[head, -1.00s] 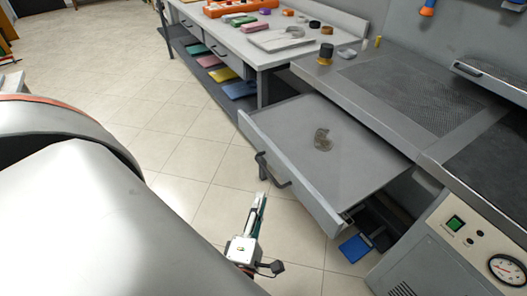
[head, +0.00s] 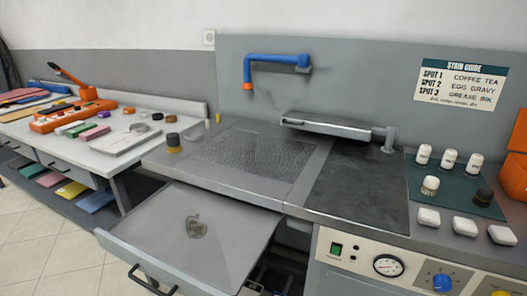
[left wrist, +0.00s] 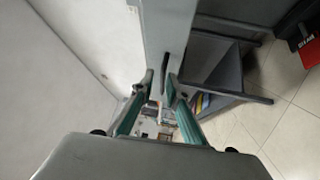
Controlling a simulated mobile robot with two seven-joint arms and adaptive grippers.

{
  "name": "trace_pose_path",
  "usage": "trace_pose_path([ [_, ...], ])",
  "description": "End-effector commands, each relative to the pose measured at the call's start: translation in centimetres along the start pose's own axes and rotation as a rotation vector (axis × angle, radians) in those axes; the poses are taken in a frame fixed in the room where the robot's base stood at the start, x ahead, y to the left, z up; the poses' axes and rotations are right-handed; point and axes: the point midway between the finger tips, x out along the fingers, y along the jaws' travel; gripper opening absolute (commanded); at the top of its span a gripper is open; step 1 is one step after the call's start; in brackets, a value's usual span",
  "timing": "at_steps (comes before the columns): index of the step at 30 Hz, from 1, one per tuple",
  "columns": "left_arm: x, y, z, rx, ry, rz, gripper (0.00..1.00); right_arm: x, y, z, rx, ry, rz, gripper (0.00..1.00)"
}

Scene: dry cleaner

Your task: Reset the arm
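Neither of my grippers shows in the head view now. In the left wrist view, my left gripper (left wrist: 159,82) has its two teal-padded fingers apart with nothing between them. A grey furniture panel and the tiled floor lie beyond its fingertips. My right gripper is in neither current view.
A grey drawer (head: 150,226) stands pulled out, holding a small dark coiled item (head: 196,227). Behind it is the counter with a mesh panel (head: 245,154), a dark board (head: 355,190) and a blue swing arm (head: 278,59). White-capped bottles (head: 448,160) stand at right. Open floor is at left.

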Motion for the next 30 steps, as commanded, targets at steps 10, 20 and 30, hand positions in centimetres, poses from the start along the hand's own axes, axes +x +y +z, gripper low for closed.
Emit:
trace_pose_path([
  [10,-2.8,-4.2,9.3,0.788,-0.573,0.049,0.15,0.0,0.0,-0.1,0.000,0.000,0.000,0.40],
  [20,-7.4,-14.3,6.8,1.479,-0.976,-0.047,0.15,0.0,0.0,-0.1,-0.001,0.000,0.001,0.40],
  [30,-8.3,-16.4,4.9,1.625,-1.058,-0.089,0.15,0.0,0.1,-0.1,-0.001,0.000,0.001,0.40],
])
